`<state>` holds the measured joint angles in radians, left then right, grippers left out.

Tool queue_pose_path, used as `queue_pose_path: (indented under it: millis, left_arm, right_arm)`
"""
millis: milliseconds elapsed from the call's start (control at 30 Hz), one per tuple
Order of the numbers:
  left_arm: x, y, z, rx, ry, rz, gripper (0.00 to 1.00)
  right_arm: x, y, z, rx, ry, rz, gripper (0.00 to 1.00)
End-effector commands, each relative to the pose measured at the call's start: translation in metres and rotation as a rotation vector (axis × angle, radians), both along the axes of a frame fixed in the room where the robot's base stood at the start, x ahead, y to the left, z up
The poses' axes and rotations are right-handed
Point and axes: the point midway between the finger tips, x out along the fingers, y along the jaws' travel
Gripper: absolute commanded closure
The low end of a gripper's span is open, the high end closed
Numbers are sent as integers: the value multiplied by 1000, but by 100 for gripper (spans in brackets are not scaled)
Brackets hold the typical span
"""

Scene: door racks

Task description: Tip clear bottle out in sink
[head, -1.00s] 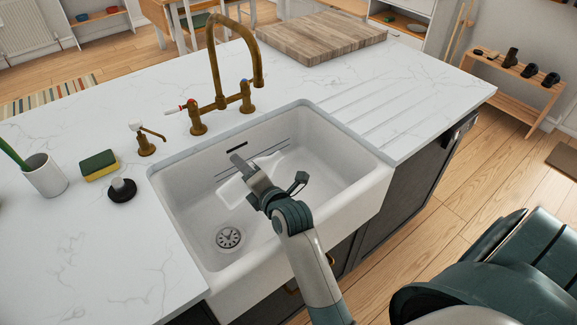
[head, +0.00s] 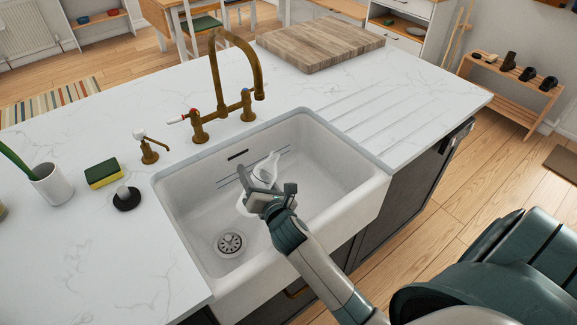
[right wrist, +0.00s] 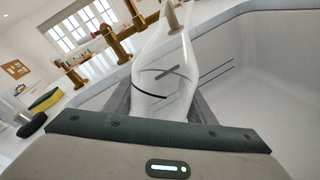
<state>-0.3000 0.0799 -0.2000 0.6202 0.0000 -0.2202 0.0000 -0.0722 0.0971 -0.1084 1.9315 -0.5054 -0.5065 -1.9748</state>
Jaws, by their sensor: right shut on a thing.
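The clear bottle (head: 266,167) is in my right gripper (head: 262,186), inside the hollow of the white sink (head: 340,200). The gripper's fingers close around the bottle's body. In the head view the bottle is tilted, its narrow end pointing up and right; the gripper hides part of its middle. In the right wrist view the bottle (right wrist: 163,75) stands between the two fingers, its narrow end toward the top of the picture. I cannot tell whether any liquid is in it or leaving it. My left gripper is not in view.
A brass tap (head: 222,90) arches behind the sink. A soap pump (head: 148,150), a sponge (head: 103,174), a black-based brush (head: 126,198) and a white cup (head: 49,183) stand left. A wooden board (head: 320,42) lies behind. The drain (head: 230,243) is clear.

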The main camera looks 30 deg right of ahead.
Motion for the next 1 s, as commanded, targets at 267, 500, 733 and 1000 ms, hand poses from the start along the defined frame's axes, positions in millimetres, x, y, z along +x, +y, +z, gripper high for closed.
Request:
queue_pose_path:
  millis: [267,500,733,1000]
  left_arm:
    - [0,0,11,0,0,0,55]
    - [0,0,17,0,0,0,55]
    - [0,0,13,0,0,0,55]
    - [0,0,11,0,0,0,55]
  right_arm:
    - [0,4,11,-188,-15,2,80]
    - [0,5,21,-367,-28,2,80]
    - [0,6,21,-517,-41,1,80]
    - [0,5,21,-597,-47,0,80]
